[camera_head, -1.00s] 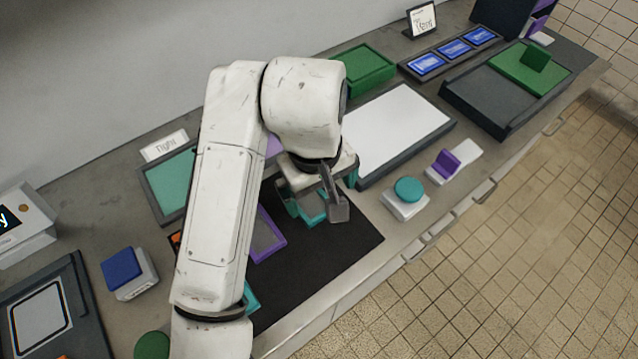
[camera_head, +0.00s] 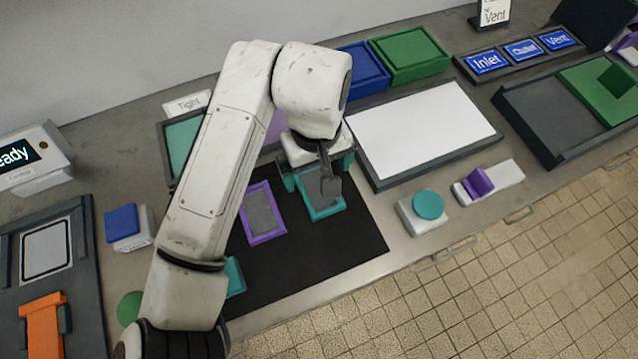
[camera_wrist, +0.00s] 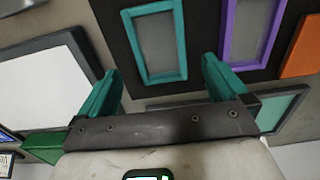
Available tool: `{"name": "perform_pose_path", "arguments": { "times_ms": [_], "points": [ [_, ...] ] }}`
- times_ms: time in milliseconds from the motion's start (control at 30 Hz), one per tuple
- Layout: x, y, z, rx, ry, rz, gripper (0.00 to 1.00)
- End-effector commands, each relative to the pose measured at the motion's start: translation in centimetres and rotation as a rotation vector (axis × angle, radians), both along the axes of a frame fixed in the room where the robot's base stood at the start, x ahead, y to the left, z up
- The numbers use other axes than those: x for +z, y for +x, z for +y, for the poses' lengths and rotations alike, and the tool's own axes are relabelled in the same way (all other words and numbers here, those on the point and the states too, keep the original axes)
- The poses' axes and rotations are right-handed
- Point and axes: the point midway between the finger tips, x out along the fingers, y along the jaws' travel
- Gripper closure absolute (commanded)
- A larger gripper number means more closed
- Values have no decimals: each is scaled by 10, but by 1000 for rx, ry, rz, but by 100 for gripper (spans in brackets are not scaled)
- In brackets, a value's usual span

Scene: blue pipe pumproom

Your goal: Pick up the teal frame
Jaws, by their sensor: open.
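The teal frame (camera_head: 326,213) is a flat rectangular ring lying on the black mat (camera_head: 305,265), with a grey centre. In the wrist view the teal frame (camera_wrist: 182,42) lies just beyond the fingertips, roughly between them and slightly tilted in the picture. My gripper (camera_head: 318,177) is above the frame's far end, with its teal fingers spread. In the wrist view my gripper (camera_wrist: 160,68) is open with nothing between the fingers. I cannot tell the exact height gap. Part of the frame is hidden by my gripper in the head view.
A purple frame (camera_head: 267,239) lies on the mat to the left of the teal one. A white panel tray (camera_head: 425,130) stands to the right. A teal round button box (camera_head: 428,205) and purple switch (camera_head: 478,182) sit near the counter's front edge. The mat's front part is clear.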

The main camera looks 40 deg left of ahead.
Motion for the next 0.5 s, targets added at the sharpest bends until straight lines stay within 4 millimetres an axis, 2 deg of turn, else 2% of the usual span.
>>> {"name": "perform_pose_path", "arguments": {
  "times_ms": [300, 500],
  "points": [
    [-41, -3, -7, 1, -2, 3, 0],
    [-48, -3, -7, 0, -1, 1, 0]
  ]
}}
